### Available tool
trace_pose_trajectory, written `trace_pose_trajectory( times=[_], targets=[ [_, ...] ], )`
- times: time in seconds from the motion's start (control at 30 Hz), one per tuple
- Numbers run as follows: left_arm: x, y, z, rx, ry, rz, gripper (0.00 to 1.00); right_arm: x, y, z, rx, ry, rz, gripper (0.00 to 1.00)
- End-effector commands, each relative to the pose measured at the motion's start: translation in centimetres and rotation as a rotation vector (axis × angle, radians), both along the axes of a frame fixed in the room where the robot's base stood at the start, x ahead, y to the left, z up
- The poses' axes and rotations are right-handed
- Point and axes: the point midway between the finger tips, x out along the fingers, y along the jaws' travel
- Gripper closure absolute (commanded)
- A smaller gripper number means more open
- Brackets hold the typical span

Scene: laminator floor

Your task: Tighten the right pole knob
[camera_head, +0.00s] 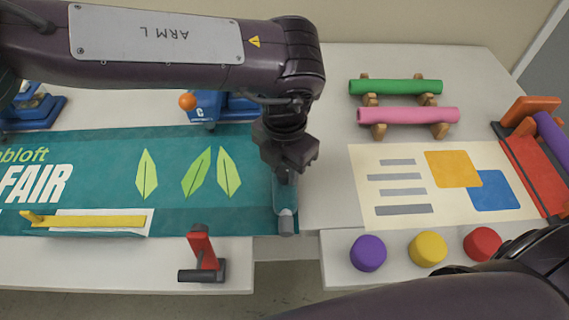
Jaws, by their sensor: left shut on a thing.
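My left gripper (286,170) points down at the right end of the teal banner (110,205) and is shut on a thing. A dull blue-grey cylinder with a grey tip (286,222) shows just below its fingers; the fingers hide its upper part. An orange ball knob (187,102) stands beside a blue device (207,108) at the back, partly hidden behind my left arm. I cannot tell for sure which part is the right pole knob. My right arm crosses the lower right corner; its gripper is not in view.
Green (395,87) and pink (408,115) rolls rest on wooden cradles. A cream poster (400,205) lies before them. Purple, yellow and red round pieces (427,249) line the front edge. A red-handled tool (203,248) and yellow bar (90,221) lie left. A gap (285,247) parts the tables.

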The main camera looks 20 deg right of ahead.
Motion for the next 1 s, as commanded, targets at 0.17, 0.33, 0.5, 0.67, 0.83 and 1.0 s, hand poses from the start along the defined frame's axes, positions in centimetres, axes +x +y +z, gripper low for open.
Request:
trace_pose_trajectory(
  times=[0.17,0.33,0.5,0.67,0.83,1.0],
  targets=[
    [0.15,-0.06,0.14,-0.002,-0.004,-0.048,0.92,-0.01,0.01,0.12,0.000,0.000,0.000,0.52],
    [0.15,-0.07,0.13,-0.003,-0.004,-0.067,0.92,-0.01,0.01,0.14,0.000,0.000,0.000,0.52],
    [0.15,-0.07,0.13,-0.003,-0.004,-0.070,0.92,-0.03,0.02,0.14,0.000,0.000,0.000,0.52],
    [0.16,-0.08,0.14,-0.003,-0.004,-0.070,0.92,-0.04,0.01,0.14,0.000,0.000,0.000,0.52],
    [0.12,-0.06,0.11,-0.002,-0.004,-0.069,0.53,-0.05,0.02,0.14,0.000,0.000,0.000,0.52],
    [0.07,-0.04,0.06,-0.001,-0.002,-0.069,0.48,-0.06,0.02,0.13,0.000,0.000,0.001,0.52]
  ],
)
